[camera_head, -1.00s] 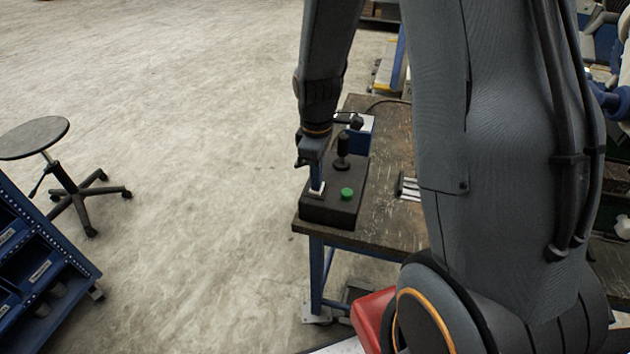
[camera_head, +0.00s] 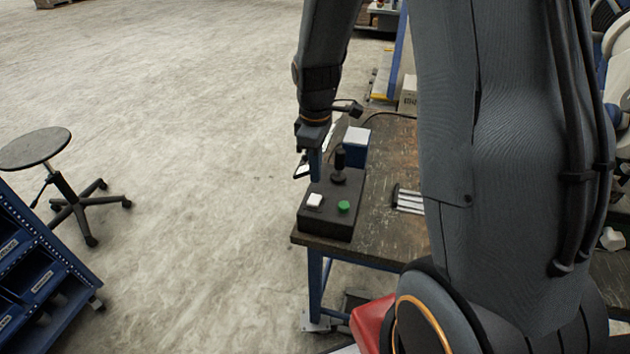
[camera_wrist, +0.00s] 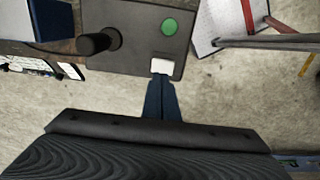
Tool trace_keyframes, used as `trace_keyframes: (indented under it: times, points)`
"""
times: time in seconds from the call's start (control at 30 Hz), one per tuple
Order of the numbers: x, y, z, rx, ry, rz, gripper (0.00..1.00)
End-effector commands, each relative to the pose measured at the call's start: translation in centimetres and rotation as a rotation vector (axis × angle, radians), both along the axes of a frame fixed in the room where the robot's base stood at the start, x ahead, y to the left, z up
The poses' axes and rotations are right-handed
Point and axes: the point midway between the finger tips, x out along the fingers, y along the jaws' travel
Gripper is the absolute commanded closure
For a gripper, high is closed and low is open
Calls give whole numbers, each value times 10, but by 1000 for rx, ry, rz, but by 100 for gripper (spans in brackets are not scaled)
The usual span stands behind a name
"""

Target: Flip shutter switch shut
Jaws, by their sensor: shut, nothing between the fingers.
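The black control box (camera_head: 337,221) sits at the near left corner of the table. On its top are a white rocker switch (camera_head: 314,200), a green button (camera_head: 344,207) and a black joystick (camera_head: 339,168). My gripper (camera_head: 316,178) is shut and empty, pointing down just behind the white switch in the head view. In the wrist view the closed blue fingertips (camera_wrist: 162,80) lie right beside the edge of the white switch (camera_wrist: 160,66). I cannot tell whether they touch it, nor which way the switch is tipped.
The worn table (camera_head: 385,228) carries a blue and white box (camera_head: 355,142) behind the control box and several light strips (camera_head: 409,200) to its right. A stool (camera_head: 55,165) and a blue bin rack (camera_head: 35,265) stand at left. The floor between is clear.

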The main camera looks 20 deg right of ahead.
Motion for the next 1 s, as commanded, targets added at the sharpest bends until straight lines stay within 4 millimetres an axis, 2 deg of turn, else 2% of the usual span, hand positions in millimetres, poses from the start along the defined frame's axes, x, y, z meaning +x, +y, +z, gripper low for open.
trace_keyframes:
  times: [0.2, 0.4, 0.6, 1.0]
  points:
    - [8, -5, 38, 0, -5, -2, 100]
    - [11, -8, 66, 0, -1, -2, 100]
    - [11, -9, 76, 0, 1, -2, 100]
    - [11, -9, 77, 0, 2, -1, 100]
